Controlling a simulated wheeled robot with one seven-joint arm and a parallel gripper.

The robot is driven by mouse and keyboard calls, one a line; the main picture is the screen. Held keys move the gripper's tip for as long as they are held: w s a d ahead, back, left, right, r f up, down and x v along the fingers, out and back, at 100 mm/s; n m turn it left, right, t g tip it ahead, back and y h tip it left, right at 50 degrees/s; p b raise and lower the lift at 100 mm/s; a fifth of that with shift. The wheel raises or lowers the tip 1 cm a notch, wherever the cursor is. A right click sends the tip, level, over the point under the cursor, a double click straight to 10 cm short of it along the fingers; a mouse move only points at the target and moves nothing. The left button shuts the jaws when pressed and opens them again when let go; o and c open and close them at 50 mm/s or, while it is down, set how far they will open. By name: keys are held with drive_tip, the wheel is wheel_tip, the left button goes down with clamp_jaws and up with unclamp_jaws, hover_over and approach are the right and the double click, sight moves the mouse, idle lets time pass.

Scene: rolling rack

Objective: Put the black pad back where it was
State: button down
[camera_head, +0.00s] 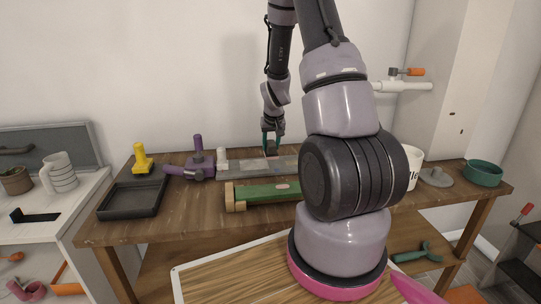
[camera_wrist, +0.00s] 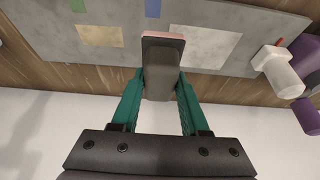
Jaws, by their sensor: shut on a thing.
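My gripper (camera_head: 271,137) is above the back of the wooden table, fingers pointing down. In the wrist view its teal fingers (camera_wrist: 161,82) are shut on the sides of the black pad (camera_wrist: 162,62), a dark block with a pinkish layer along its far edge. The pad (camera_head: 271,151) looks small and partly hidden by the fingers in the head view. It is over the grey flat board (camera_head: 235,169), which has pale, yellowish, blue and green patches (camera_wrist: 205,47). I cannot tell whether the pad touches the board.
A black tray (camera_head: 133,198) lies at the table's left, near a yellow-handled tool (camera_head: 142,160) and a purple tool (camera_head: 199,163). A white knob-like piece (camera_head: 222,157) stands by the board. A green block with wooden ends (camera_head: 262,194) lies in front. A teal bowl (camera_head: 483,173) is far right.

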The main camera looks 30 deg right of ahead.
drive_tip(key=shift+f, duration=1.9)
drive_tip(key=shift+s+f, duration=0.1)
drive_tip(key=shift+f, duration=0.05)
drive_tip(key=shift+c, duration=2)
unclamp_jaws()
drive_tip(key=v, duration=1.2)
wheel_tip(320, 180, up, 11)
drive_tip(key=t+y, duration=0.1)
hover_over(271, 154)
drive_tip(key=s+a, duration=0.5)
drive_tip(key=s, duration=0.1)
drive_tip(key=s+a+r+y, duration=0.1)
drive_tip(key=s+a+r, duration=0.3)
drive_tip(key=s+r, duration=0.3)
drive_tip(key=s+a+r+m+t+y, duration=0.1)
drive_tip(key=s+a+r, duration=0.4)
drive_tip(key=s, duration=0.6)
wheel_tip(271, 154, up, 2)
drive_tip(key=shift+s+r+t, duration=0.2)
drive_tip(key=shift+t, duration=0.1)
